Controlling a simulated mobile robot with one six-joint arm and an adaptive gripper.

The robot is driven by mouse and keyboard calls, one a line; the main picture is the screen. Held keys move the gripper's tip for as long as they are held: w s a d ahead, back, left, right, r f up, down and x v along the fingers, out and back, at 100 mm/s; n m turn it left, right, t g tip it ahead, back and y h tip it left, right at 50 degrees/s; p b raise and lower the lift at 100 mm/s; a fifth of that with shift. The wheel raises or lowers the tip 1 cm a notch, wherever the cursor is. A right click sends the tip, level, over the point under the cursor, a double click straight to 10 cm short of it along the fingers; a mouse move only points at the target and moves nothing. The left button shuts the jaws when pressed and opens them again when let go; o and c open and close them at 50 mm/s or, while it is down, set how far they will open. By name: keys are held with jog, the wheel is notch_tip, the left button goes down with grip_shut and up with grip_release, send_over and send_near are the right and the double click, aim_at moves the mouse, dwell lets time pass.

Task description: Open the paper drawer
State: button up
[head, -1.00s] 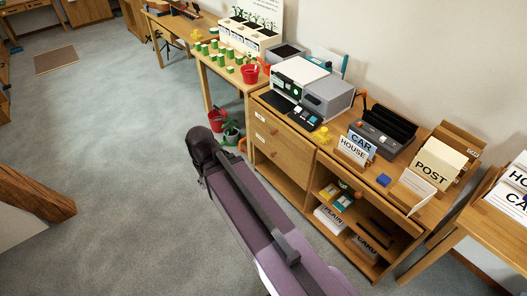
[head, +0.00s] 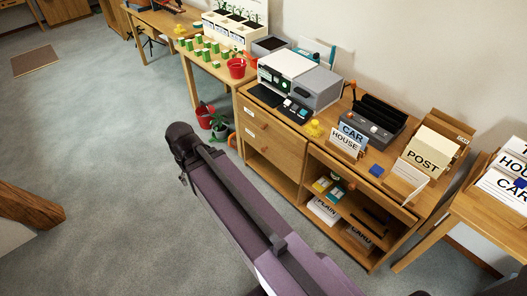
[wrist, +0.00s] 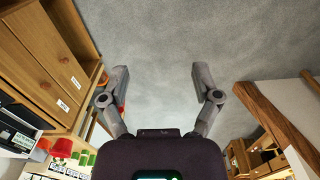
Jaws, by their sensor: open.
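The wooden cabinet (head: 343,245) has two stacked drawers on its left side, an upper drawer (head: 283,132) and a lower drawer (head: 281,156). Both look shut, each with a round knob and a small white label too small to read, so I cannot tell which is the paper drawer. In the wrist view the drawer fronts (wrist: 40,55) show tilted at the upper left. My gripper (wrist: 159,72) is open and empty there, its fingers wide apart over grey floor, to the side of the drawers and touching nothing. The head view does not clearly show its fingers.
A timber brace (head: 30,207) rises at the left. Floor between is clear.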

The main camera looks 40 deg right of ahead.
jog(key=w+d+f+n+h+b, duration=0.2)
jog(key=w+d+f+b, duration=0.4)
jog(key=f+b, duration=0.4)
jog(key=n+t+h+b, duration=0.3)
jog(key=n+h+b, duration=1)
jog(key=b, duration=3.2)
send_near(262, 151)
jog(key=shift+a+r+n+y, duration=0.45)
jog(key=shift+a+r, duration=0.05)
jog(key=shift+r, duration=0.2)
jog(key=shift+a+r+n+y, duration=0.45)
jog(key=shift+r, duration=0.2)
jog(key=b+x, duration=0.1)
jog(key=x, duration=0.3)
jog(key=b+x, duration=0.2)
jog(key=x, duration=0.3)
jog(key=b+x, duration=0.1)
jog(key=x, duration=0.3)
jog(key=shift+s+d+f+b, duration=0.15)
jog(key=shift+s+d+b, duration=0.05)
jog(key=shift+d+b, duration=0.2)
grip_shut()
